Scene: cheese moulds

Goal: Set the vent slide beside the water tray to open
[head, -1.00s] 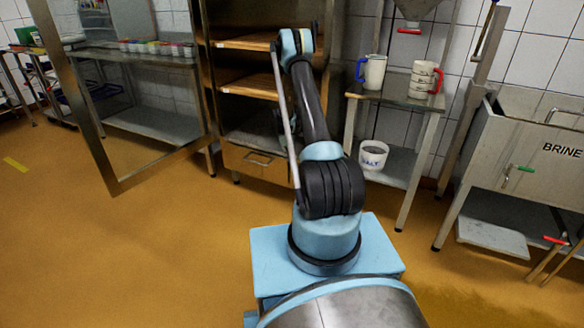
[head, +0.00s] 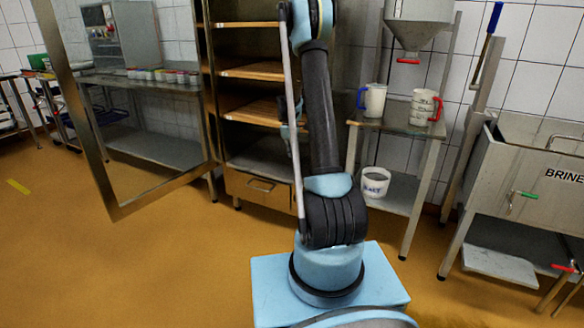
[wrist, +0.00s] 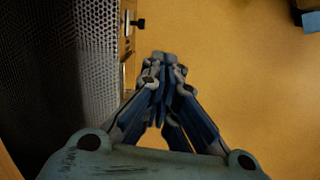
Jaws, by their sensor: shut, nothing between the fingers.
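The open cabinet (head: 262,25) with wooden shelves stands ahead, with a handled drawer (head: 255,188) at its bottom. My gripper (wrist: 163,58) is shut and empty in the wrist view, its fingertips together over the orange floor. In the head view my arm hides the gripper and much of the cabinet's right side. A small black knob (wrist: 138,22) sticks out from a metal edge, just up and left of the fingertips and apart from them. I cannot tell whether it belongs to the vent slide. I cannot make out the water tray or the slide's setting.
A perforated panel (wrist: 88,70) is close on the left in the wrist view. In the head view, the open glazed door (head: 118,208) stands left of the cabinet. A side table (head: 392,126) with jugs, a white bucket (head: 375,184) and the brine tank (head: 530,170) are right.

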